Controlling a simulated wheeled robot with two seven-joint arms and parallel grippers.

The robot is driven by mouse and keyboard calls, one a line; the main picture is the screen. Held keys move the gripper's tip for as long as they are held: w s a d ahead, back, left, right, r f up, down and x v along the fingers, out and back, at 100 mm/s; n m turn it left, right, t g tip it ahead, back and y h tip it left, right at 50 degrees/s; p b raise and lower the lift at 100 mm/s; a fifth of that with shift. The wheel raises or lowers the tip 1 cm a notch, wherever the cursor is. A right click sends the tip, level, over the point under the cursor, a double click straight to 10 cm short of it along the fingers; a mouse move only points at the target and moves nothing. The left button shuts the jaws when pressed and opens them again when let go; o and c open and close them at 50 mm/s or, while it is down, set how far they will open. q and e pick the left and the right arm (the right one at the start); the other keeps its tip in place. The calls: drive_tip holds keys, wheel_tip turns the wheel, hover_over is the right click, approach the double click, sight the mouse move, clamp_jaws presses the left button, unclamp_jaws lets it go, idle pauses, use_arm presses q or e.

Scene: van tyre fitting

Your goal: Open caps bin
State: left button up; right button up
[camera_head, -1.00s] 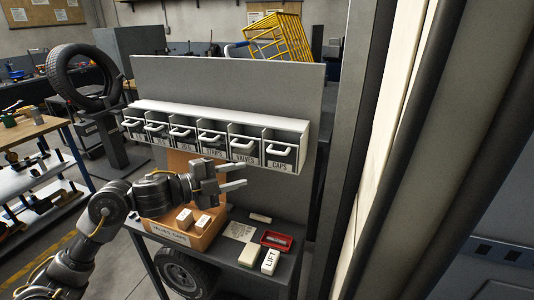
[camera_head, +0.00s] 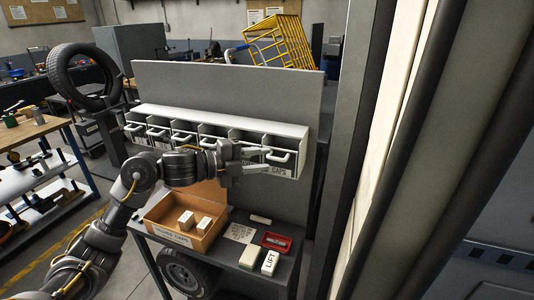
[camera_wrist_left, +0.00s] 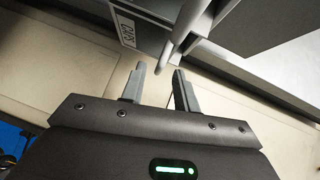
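The caps bin (camera_head: 283,157) is the rightmost bin in the grey-white row on the upright panel. It has a white bar handle on its front, and it appears shut. In the left wrist view its CAPS label (camera_wrist_left: 125,29) and pale handle (camera_wrist_left: 183,35) show just ahead of the fingers. My left gripper (camera_head: 262,158) is in front of the right end of the row, close to the caps handle. In the left wrist view its two fingers (camera_wrist_left: 162,82) are apart with nothing between them. My right gripper is not in view.
Below the bins a dark bench holds an open cardboard box (camera_head: 184,222) with small white boxes, a red tray (camera_head: 276,242) and a LIFT block (camera_head: 269,262). A grey post (camera_head: 343,150) stands close on the right. A tyre (camera_head: 86,78) is at left.

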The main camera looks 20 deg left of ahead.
use_arm(q)
drive_tip(key=shift+x, duration=1.1)
clamp_jaws()
